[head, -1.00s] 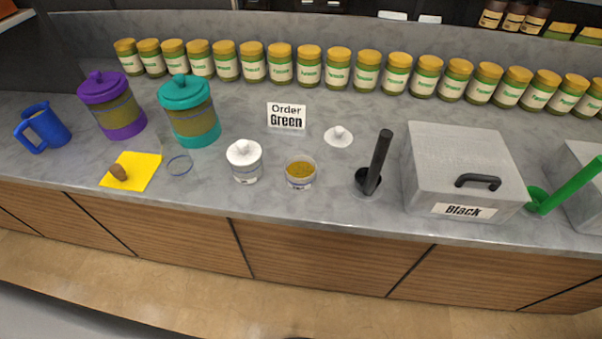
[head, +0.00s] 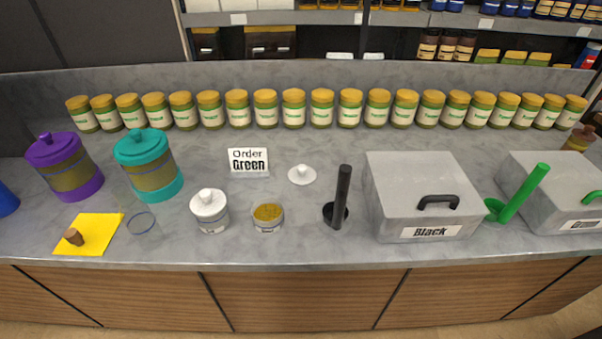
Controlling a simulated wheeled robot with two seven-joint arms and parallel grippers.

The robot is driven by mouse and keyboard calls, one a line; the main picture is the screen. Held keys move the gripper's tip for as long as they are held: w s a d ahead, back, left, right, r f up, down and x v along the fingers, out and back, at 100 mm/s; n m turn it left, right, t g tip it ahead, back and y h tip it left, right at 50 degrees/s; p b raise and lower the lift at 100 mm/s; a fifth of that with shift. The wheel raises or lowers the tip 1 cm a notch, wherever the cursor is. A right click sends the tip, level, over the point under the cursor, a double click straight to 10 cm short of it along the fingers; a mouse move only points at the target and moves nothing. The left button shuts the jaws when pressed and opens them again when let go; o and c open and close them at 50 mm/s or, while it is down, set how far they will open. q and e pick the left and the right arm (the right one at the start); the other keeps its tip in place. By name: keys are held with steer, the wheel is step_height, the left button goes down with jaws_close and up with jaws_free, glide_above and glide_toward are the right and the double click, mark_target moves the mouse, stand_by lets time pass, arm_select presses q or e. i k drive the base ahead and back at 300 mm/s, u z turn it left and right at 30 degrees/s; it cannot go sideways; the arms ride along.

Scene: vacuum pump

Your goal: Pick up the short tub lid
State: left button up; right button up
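A small white lid with a knob (head: 302,175) lies on the grey counter behind the tubs. In front of it and to the left stands a short open tub (head: 268,218) filled with something yellow-brown. To the left of that tub, a taller tub (head: 210,219) wears a similar white knobbed lid (head: 208,203). I cannot tell from shape alone which white lid fits the short tub, but only the one on the counter is loose. Neither of my grippers is in view.
Teal (head: 148,165) and purple (head: 65,170) canisters stand left. A row of jars (head: 294,110) lines the back.

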mark_target(302, 174)
steer(key=u, duration=2.7)
steer(key=k, duration=1.4)
steer(key=z, duration=2.4)
